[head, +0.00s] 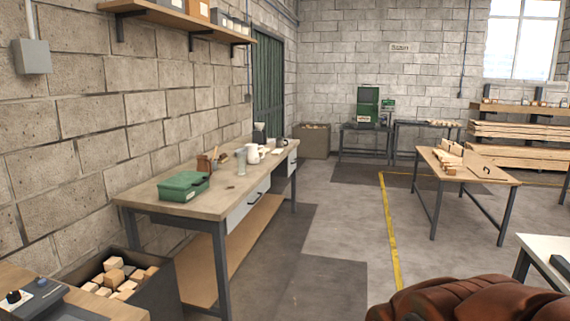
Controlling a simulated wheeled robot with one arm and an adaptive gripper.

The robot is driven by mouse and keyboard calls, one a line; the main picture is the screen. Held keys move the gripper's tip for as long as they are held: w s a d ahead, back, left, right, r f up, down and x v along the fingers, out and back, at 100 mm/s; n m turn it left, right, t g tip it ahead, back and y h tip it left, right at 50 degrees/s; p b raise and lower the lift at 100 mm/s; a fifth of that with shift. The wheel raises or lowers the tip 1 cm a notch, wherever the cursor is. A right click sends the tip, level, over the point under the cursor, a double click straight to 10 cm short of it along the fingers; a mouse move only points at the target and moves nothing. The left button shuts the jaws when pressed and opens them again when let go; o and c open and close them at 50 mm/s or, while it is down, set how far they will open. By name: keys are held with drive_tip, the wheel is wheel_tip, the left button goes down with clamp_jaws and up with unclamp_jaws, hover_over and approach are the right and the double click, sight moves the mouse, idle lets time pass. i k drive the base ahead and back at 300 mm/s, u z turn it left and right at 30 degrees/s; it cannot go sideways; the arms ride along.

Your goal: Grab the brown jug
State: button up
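I cannot make out a clear brown jug in the head view. On the long wooden workbench (150,191) at the left wall stands a small brown holder (205,163) with upright things in it; I cannot tell that it is a jug. Right of it are a grey cylinder (241,163) and a pale jug-like vessel (253,154). A dark-topped object (259,134) stands behind them. A green box (184,186) lies nearer on the same bench. My gripper is not in view.
A dark bin of wood blocks (158,300) stands at lower left, before the bench. Another wooden table (488,172) stands at right, and a white-topped table (541,250) at the right edge. The floor (335,255) between is clear, with a yellow line (391,235).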

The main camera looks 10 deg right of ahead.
sight(202, 165)
drive_tip(key=z, duration=0.05)
drive_tip(key=i, duration=4)
drive_tip(key=u, duration=0.2)
